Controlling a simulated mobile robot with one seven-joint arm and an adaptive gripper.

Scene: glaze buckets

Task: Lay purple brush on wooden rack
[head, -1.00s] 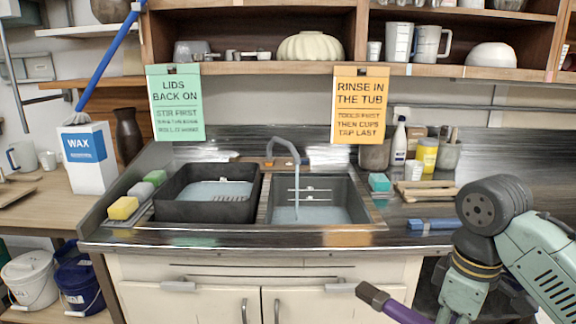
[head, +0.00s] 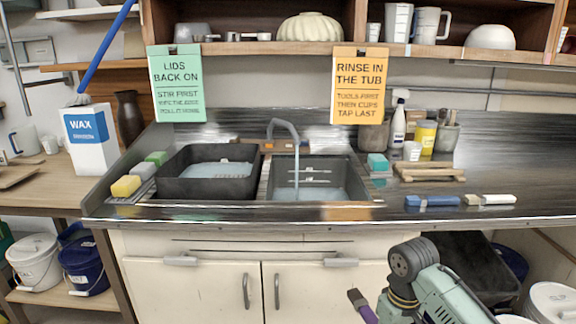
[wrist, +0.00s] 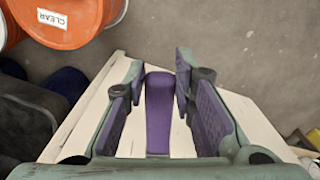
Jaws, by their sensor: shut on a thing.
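The purple brush (head: 362,305) shows at the bottom of the head view, with its dark bristle end up and its lower part cut off by the frame. In the wrist view its purple handle (wrist: 158,112) lies between the two fingers of my gripper (wrist: 160,78), which is shut on it. In the head view the brush is in front of the cabinet doors, below the counter's front edge. The wooden rack (head: 430,172) is a low slatted piece on the counter right of the sink. No brush is visible on it.
A blue brush (head: 433,201) and a pale-handled brush (head: 490,199) lie near the counter's front edge, before the rack. A yellow jar (head: 425,138) and bottles stand behind it. An orange bucket (wrist: 68,18) labelled CLEAR shows in the wrist view.

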